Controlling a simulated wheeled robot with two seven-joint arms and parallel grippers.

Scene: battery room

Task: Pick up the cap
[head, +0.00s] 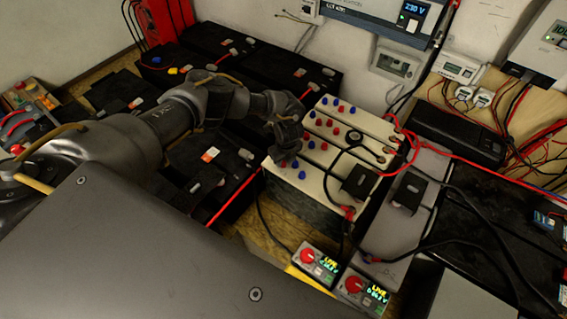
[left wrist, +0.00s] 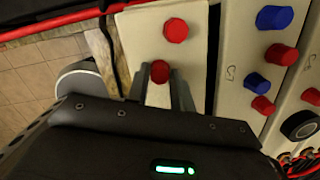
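My left gripper (head: 286,152) reaches down over the near left corner of the cream-topped batteries (head: 318,190). In the left wrist view its two fingers (left wrist: 160,82) stand apart, with a red cap (left wrist: 160,72) between their tips. I cannot tell whether the fingers press on this cap or only stand around it. A second red cap (left wrist: 175,30) sits farther along the same cream top. The neighbouring tops carry blue caps (left wrist: 274,18) and red caps (left wrist: 282,54). My right gripper is not in view.
Black batteries (head: 208,180) stand left of the cream ones. Red and black cables (head: 440,155) run at the right. Two meters with red dials (head: 308,256) lie in front. A wall-mounted unit (head: 385,20) is at the back.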

